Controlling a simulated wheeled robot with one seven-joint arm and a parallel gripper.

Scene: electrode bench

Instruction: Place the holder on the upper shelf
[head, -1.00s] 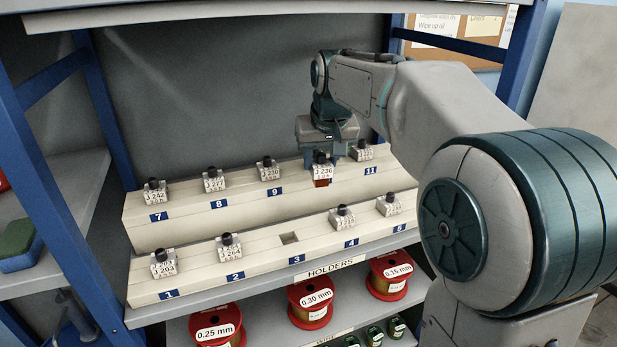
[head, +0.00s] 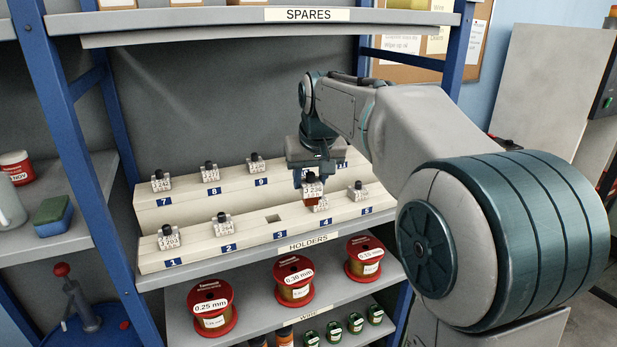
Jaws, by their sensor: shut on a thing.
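My gripper (head: 313,172) is shut on a holder (head: 313,187), a pale block with a black knob, a label that seems to read J 236 and a reddish-brown lower end. The holder hangs upright above the stepped rack, in front of the upper row and just above the holder at slot 4. It hides part of that holder. The upper shelf (head: 200,20), labelled SPARES, is above the rack; only its front edge and the bottoms of a few things on it show.
The cream rack (head: 205,238) has holders at several numbered slots; slot 3 (head: 273,218) is empty. Red wire spools (head: 211,307) stand on the shelf below. Blue posts (head: 78,150) flank the bay. A side shelf at left holds a sponge (head: 53,215).

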